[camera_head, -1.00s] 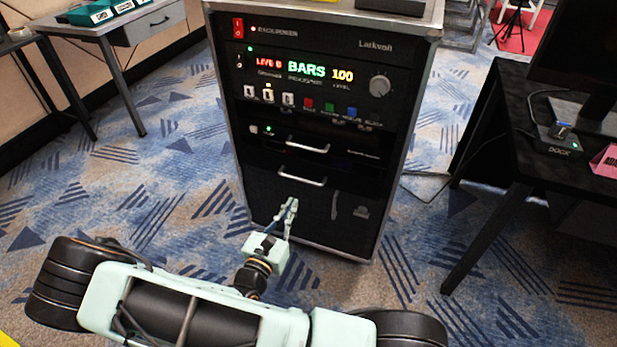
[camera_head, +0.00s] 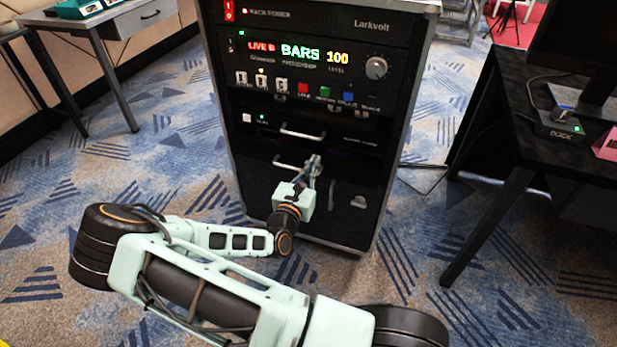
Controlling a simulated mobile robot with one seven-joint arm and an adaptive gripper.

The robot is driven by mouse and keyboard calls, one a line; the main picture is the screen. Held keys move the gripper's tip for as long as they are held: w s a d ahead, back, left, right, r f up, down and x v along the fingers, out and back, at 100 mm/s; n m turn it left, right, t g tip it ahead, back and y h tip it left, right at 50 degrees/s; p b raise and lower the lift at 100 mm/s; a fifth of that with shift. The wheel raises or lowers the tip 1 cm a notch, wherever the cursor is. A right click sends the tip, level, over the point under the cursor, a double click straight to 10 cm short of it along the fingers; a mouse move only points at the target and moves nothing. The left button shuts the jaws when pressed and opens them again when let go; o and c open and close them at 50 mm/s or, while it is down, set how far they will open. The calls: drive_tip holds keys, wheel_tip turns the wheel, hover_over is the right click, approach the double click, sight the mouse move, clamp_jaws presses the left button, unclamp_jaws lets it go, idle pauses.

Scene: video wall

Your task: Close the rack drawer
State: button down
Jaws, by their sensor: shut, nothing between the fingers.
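The black equipment rack (camera_head: 345,225) stands in the middle of the view, with a lit panel reading BARS 100. Below its buttons are two silver bar handles, an upper handle (camera_head: 302,133) and a lower drawer handle (camera_head: 290,166). The rack drawer (camera_head: 350,168) is the dark front at the lower handle; how far it stands out is hard to tell. My gripper (camera_head: 314,160) is shut and empty. It is at the right end of the lower handle and hides part of it; I cannot tell whether it touches.
A black desk (camera_head: 500,150) with a monitor and a dock (camera_head: 560,133) stands to the right. A grey table (camera_head: 110,28) with a drawer stands at the back left. Patterned carpet between them and the rack is clear.

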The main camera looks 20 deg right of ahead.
drive_tip(key=shift+w+d, duration=0.2)
drive_tip(key=shift+w, duration=0.1)
drive_tip(key=shift+w+d+r+p, duration=0.2)
drive_tip(key=shift+w+d+p, duration=0.25)
drive_tip(key=shift+p, duration=0.25)
drive_tip(key=shift+w+d+f, duration=0.2)
drive_tip(key=shift+w+d, duration=0.15)
drive_tip(key=shift+w, duration=0.15)
drive_tip(key=shift+s+a+p, duration=0.1)
drive_tip(key=shift+p, duration=0.25)
